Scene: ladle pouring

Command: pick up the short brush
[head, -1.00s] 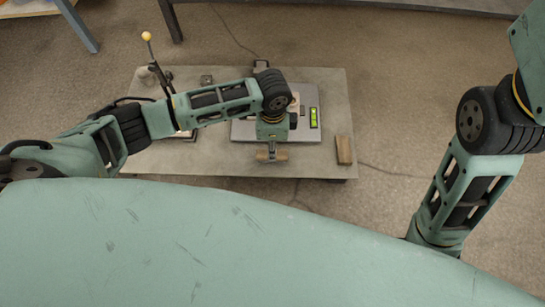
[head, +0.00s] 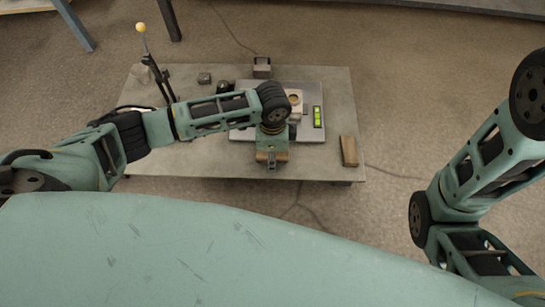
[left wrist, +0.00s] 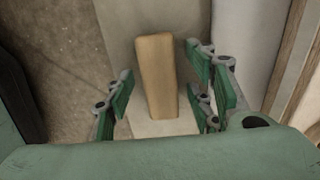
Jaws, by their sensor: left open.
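In the left wrist view a plain tan wooden piece, which I take to be the short brush (left wrist: 156,65), lies lengthwise between the fingers of my left gripper (left wrist: 160,100). The green finger pads stand apart on both sides of it, and I see no contact. A pale patch shows at its near end. In the head view my left gripper (head: 271,162) hangs over the front edge of the table and hides this piece. My right arm shows at the right, but its gripper is out of the picture.
The grey table (head: 200,157) carries a metal plate (head: 240,133) with a green level (head: 317,117) on it. A wooden block (head: 348,151) lies at the right. A dark stand with a yellow ball (head: 140,27) rises at the left. Cables lie on the floor.

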